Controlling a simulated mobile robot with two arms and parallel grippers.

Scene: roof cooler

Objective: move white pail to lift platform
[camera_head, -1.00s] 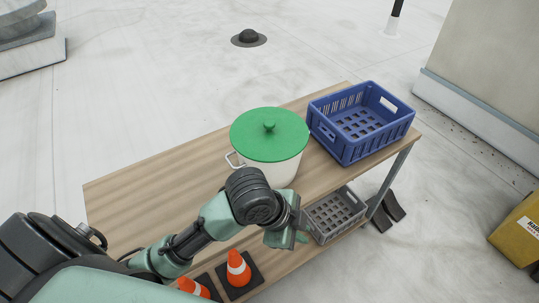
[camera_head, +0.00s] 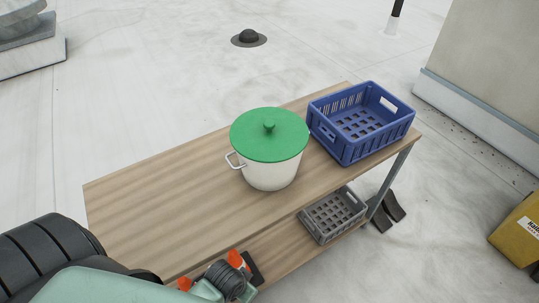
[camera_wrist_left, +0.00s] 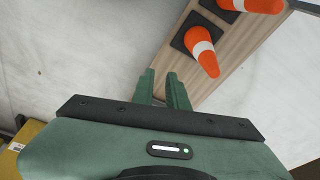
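The white pail (camera_head: 270,177) stands upright on the upper wooden tabletop, with a green lid (camera_head: 270,135) on it and a handle on its left side. My left arm is low at the bottom of the head view, in front of the table. Its fingertips do not show there. In the left wrist view my left gripper (camera_wrist_left: 162,82) has its two green fingers apart, with nothing between them. The pail is not in the wrist view, and the gripper is apart from it. My right gripper is not in view. I cannot make out a lift platform.
A blue crate (camera_head: 344,144) stands right of the pail on the tabletop. A grey crate (camera_head: 333,214) is on the lower shelf. Orange cones (camera_wrist_left: 202,52) stand on the shelf near my left gripper. A yellow box (camera_head: 522,235) is at the right. The left tabletop is clear.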

